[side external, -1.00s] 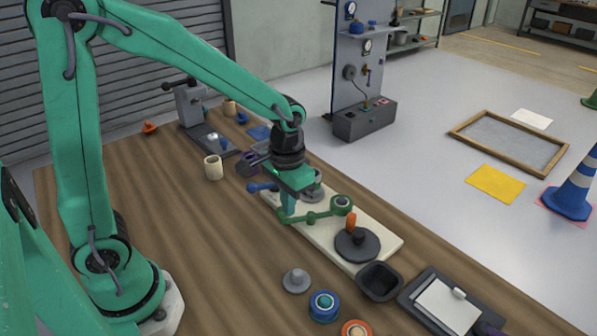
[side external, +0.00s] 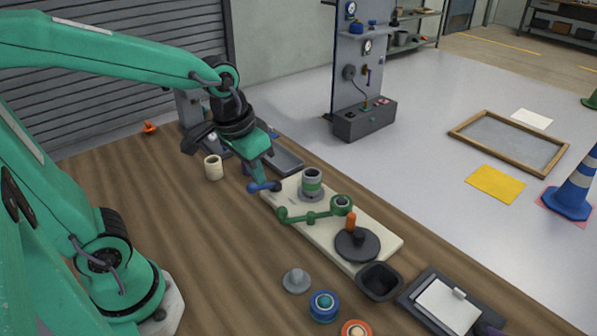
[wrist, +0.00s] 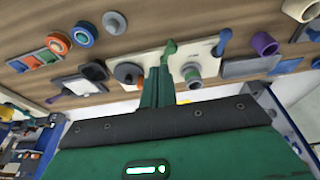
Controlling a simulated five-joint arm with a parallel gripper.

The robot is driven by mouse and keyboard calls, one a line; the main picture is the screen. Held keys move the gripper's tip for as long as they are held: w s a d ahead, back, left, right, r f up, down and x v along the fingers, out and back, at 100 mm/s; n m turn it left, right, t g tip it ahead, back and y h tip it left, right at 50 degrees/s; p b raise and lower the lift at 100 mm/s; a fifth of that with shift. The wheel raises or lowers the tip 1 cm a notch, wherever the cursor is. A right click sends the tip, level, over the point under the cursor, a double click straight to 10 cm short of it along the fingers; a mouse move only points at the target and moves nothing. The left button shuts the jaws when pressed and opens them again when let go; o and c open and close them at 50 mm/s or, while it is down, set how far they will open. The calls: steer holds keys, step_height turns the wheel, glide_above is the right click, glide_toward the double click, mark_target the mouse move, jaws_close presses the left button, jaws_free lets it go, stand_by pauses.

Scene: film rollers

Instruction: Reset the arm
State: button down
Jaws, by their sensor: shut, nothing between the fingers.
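My gripper (side external: 263,178) is shut and empty in the side view, above the left end of a cream board (side external: 378,226). Its fingertips overlap a blue-handled part (side external: 258,188) there; I cannot tell whether they touch. In the wrist view, the shut green fingers (wrist: 156,88) point towards the board. On the board stand a grey roller with a green band (side external: 312,184), a green swing arm with round ends (side external: 312,218), and a dark disc (side external: 357,245) with an orange handle (side external: 351,222).
A cream cup (side external: 213,167) stands left of my gripper. A grey tray (side external: 287,161) lies behind it. A black bin (side external: 380,281), grey knob (side external: 296,280), blue roller (side external: 324,305) and clipboard (side external: 447,305) lie at the front. The left tabletop is mostly clear.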

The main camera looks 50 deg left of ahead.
steer(key=s+a+r+t, duration=0.2)
steer(key=s+r, duration=0.2)
steer(key=s, duration=0.2)
steer(key=shift+s+r+t, duration=0.15)
steer(key=shift+t, duration=0.15)
stand_by(1.4)
